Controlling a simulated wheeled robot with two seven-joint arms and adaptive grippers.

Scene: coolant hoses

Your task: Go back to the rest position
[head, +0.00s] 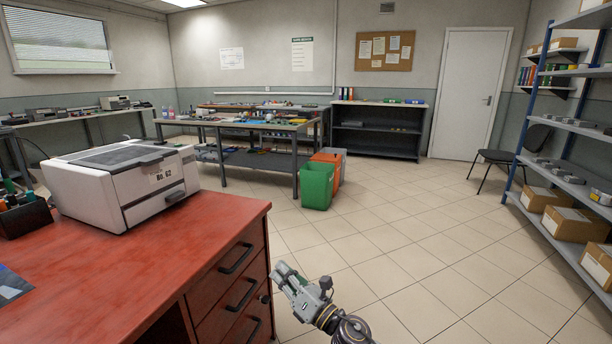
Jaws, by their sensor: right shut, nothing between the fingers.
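My right gripper (281,269) shows at the bottom middle of the head view, beside the drawers of the red desk. It is shut and empty, held over the tiled floor. My left gripper is not in view. No coolant hose can be made out in this view.
The red desk (215,235) fills the lower left, with a white machine (130,190) on it. A green bin (317,186) and an orange bin (328,158) stand by a workbench (240,125). A shelf rack (561,182) lines the right. The floor (420,230) between is clear.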

